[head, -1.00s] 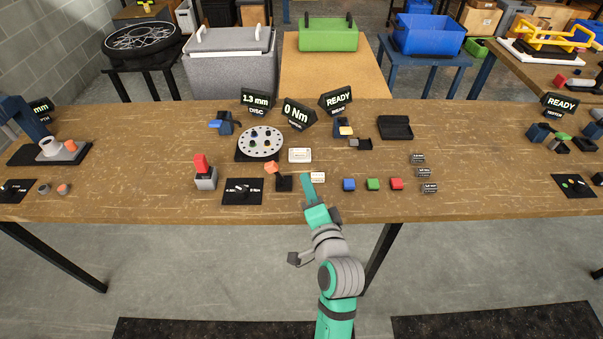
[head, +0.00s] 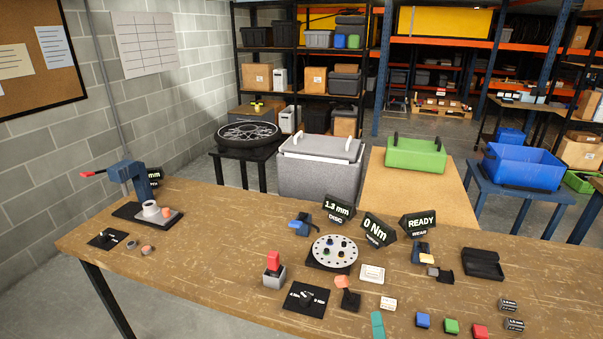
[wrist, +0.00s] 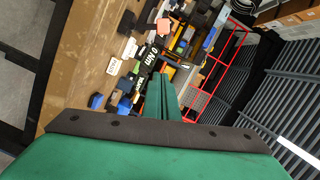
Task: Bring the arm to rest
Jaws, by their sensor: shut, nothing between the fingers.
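My gripper (wrist: 161,98) is green. In the wrist view its two fingers lie together, shut and empty, pointing over the wooden bench (wrist: 85,82). In the head view only a green tip of it (head: 377,325) shows at the bottom edge, over the front of the bench (head: 215,255). The rest of my arm is out of the head view.
A drilled disc (head: 335,252), display signs (head: 378,230) and a black open case (head: 483,264) stand behind. A blue press (head: 130,178) is at the left end. The bench's left part has bare room.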

